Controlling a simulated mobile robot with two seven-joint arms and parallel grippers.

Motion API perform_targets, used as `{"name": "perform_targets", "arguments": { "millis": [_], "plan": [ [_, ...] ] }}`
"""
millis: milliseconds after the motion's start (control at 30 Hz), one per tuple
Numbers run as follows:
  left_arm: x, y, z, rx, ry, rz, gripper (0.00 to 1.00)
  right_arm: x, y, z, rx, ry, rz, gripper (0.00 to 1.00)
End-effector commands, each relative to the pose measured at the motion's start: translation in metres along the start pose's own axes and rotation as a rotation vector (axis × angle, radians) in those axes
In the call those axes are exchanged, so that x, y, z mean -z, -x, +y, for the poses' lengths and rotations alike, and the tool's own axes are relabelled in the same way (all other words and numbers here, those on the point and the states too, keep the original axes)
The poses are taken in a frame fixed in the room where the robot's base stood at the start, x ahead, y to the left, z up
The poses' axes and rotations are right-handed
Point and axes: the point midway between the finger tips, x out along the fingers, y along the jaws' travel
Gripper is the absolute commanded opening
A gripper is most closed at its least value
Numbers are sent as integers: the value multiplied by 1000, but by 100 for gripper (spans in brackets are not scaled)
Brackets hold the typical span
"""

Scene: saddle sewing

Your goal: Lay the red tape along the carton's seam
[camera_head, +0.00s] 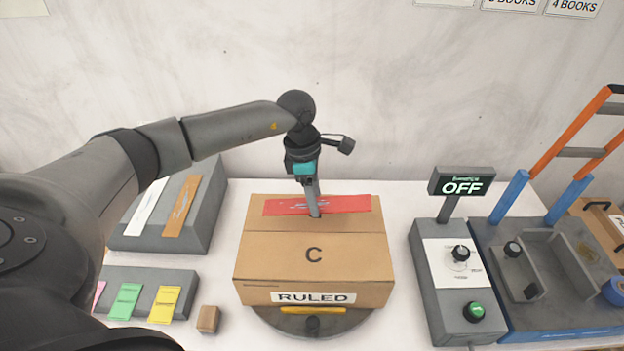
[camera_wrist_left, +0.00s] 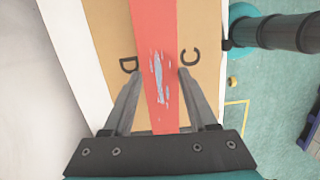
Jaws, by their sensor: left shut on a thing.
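My left gripper (camera_head: 315,213) points down and is shut on the red tape (camera_head: 352,203). In the head view the flat strip shows beyond the seam, over the back part of the top, parallel to the seam. In the left wrist view the tape (camera_wrist_left: 158,40) passes between the letters D and C. The gap between tape and carton is unclear. My right gripper is not in view.
A grey rack (camera_head: 205,215) with white and brown strips and a lower rack (camera_head: 190,278) with coloured strips stand left. A wooden block (camera_head: 208,319) is near the front. A switch box reading OFF (camera_head: 461,187) and a blue-grey fixture (camera_head: 545,265) stand right.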

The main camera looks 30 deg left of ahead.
Motion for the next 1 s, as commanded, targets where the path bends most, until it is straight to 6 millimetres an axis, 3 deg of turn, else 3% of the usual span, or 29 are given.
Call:
{"name": "perform_targets", "arguments": {
  "millis": [600,1000],
  "plan": [
    [5,-1,3,-9,54,-6,7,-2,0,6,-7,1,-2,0],
    [10,-34,2,-7,53,-5,7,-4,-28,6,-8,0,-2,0]
  ]
}}
